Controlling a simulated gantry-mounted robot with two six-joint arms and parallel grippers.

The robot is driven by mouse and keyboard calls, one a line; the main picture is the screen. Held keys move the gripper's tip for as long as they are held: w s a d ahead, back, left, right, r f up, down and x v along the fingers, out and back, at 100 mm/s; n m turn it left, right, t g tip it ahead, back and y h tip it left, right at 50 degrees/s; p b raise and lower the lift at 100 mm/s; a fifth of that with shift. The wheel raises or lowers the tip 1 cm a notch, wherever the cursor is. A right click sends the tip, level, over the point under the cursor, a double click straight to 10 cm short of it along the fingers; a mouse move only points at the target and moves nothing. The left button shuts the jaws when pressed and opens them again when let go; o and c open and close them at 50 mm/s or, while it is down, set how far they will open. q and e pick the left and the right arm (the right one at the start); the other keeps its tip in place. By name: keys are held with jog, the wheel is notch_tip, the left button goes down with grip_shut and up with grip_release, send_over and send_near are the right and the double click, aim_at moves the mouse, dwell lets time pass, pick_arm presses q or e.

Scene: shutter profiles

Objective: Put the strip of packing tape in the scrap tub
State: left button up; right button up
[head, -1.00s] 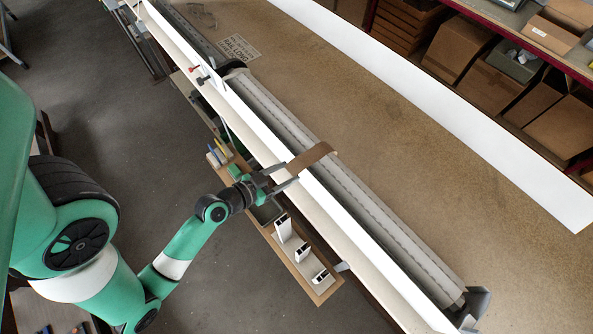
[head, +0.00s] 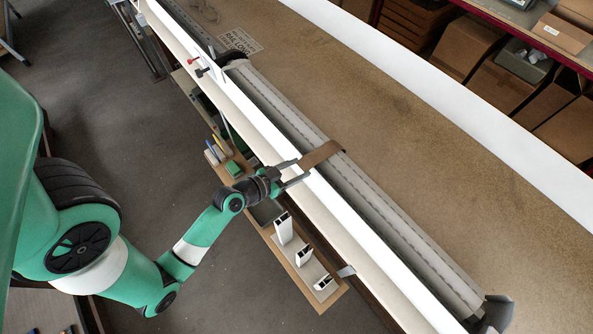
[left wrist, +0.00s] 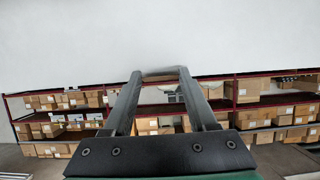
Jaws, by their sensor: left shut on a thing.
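The strip of packing tape (head: 322,154) is brown and lies across the long grey roll (head: 365,200). Its near end reaches my left gripper (head: 302,170). That gripper, coming from the lower left over the white rail, is shut on the tape's near end; the far end still lies on the roll. My right gripper is out of view.
The wooden tray (head: 331,293) also holds white profile pieces (head: 304,257) and a green block (head: 233,168). A white rail (head: 352,225) runs beside the roll. Shelves with cardboard boxes (head: 497,86) and a grey bin (head: 524,65) stand upper right.

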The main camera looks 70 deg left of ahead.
pick_arm(q)
jog(key=shift+f, duration=0.15)
jog(key=o, duration=1.3)
jog(key=shift+d+b+v, duration=0.15)
jog(key=shift+b+v, duration=0.5)
jog(key=shift+v, duration=2.25)
jog(key=shift+d+b+v, duration=0.15)
jog(key=shift+b+v, duration=0.5)
jog(key=shift+v, duration=2.3)
jog(key=shift+w, duration=0.1)
